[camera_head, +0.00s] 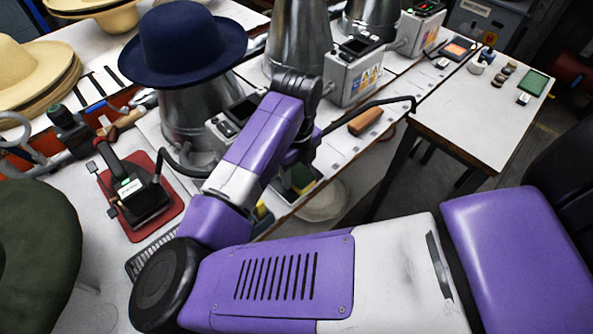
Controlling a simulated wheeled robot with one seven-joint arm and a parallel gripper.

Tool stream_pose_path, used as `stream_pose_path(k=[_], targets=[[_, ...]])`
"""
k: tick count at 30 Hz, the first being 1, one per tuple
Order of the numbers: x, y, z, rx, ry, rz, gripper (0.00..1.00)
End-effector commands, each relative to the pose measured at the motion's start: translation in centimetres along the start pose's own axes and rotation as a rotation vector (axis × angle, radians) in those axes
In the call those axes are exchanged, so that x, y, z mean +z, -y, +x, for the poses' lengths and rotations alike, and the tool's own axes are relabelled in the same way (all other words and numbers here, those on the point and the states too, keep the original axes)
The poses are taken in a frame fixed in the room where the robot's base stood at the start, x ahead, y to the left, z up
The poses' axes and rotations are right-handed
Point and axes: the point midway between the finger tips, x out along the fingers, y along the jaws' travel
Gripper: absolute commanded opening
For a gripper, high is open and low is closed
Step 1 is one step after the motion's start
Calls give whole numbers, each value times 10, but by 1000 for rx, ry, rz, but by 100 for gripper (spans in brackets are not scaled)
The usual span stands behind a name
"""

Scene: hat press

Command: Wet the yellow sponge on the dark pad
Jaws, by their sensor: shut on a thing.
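The yellow sponge (302,177) shows as a small yellow patch just below my gripper (297,164), right of the middle link of my arm. My gripper points down and is shut on the sponge; its fingers are mostly hidden by my own wrist. The dark pad (311,187) lies under the sponge near the front edge of the white bench, partly covered by my arm. I cannot tell whether the sponge touches the pad or hangs just above it.
A navy hat (183,42) sits on a metal form left of my wrist. A black iron (140,190) stands on a red mat (171,168). A wooden-backed brush (365,121) lies right of my gripper. A green hat (35,255) is at lower left.

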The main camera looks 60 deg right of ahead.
Motion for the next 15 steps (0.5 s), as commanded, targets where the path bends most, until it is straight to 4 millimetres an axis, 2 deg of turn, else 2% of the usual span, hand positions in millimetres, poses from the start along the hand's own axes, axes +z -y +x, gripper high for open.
stream_pose_path(k=[5, 15], targets=[[-1, 0, -1, 1, -3, 0, 16], [0, 0, -26, 0, -2, 0, 16]])
